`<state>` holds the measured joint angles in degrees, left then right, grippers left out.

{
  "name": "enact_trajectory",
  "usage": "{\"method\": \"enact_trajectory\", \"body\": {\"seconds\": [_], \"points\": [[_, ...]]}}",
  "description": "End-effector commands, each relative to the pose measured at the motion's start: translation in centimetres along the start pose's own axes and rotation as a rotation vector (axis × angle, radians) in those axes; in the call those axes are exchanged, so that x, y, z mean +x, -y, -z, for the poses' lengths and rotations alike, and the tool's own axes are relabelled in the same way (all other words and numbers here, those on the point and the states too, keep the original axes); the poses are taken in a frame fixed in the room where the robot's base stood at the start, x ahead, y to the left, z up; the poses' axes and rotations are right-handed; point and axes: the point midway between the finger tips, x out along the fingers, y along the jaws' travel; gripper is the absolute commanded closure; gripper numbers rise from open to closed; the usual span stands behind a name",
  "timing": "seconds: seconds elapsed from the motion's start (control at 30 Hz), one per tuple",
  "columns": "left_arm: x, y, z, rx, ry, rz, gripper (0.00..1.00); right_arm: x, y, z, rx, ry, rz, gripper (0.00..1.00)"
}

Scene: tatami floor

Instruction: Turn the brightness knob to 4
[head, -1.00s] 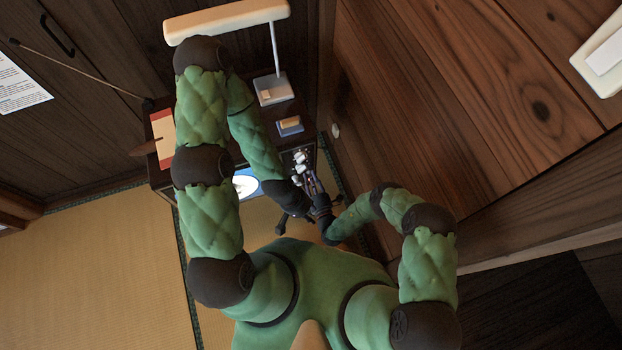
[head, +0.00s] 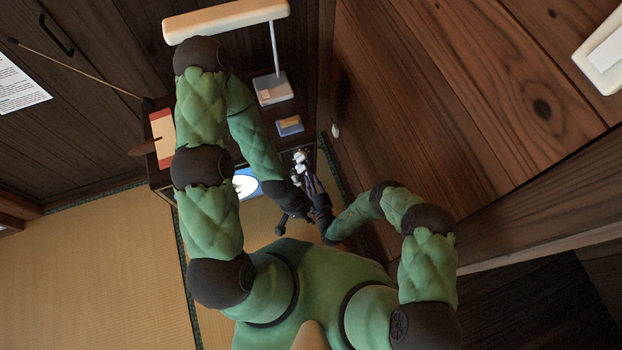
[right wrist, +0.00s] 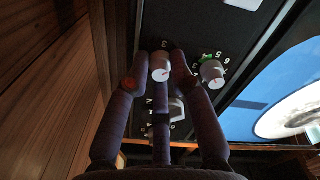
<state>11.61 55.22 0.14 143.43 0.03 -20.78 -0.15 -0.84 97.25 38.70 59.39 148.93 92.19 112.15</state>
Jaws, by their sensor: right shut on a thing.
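A dark control panel in the right wrist view (right wrist: 202,30) carries white round knobs with printed numbers. My right gripper (right wrist: 160,72) has its fingers closed around one white knob (right wrist: 160,63), which has a red mark on its face; a 3 shows above it. A second white knob (right wrist: 212,73) with a green mark beside it stands to the right, apart from the fingers. A third knob (right wrist: 177,108) is partly hidden by a finger. I cannot read which is brightness. In the head view my right gripper (head: 311,182) is at the panel, and my left gripper (head: 282,226) hangs below it, its jaws unclear.
A bright screen (right wrist: 295,100) is right of the knobs. A lamp (head: 274,88) and a small blue-and-tan object (head: 290,125) stand on the dark cabinet beyond. A wooden wall (head: 400,120) is close on the right. Tatami floor (head: 100,260) is open at left.

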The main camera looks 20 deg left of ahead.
Motion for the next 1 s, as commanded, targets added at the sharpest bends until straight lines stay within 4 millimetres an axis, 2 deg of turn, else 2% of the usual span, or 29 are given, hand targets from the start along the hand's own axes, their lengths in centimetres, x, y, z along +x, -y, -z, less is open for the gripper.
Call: {"method": "enact_trajectory", "body": {"seconds": [0.6, 1.0], "points": [[0.24, 0.09, 0.01, 0.0, 0.0, 0.0, 0.6, 0.07, 0.03, -0.37, 0.55, 0.01, -0.004, 1.0], [0.29, 0.1, 0.01, 0.0, 0.0, 0.0, 0.6, 0.04, 0.14, -0.34, 0.736, 0.011, -0.003, 1.0]]}}
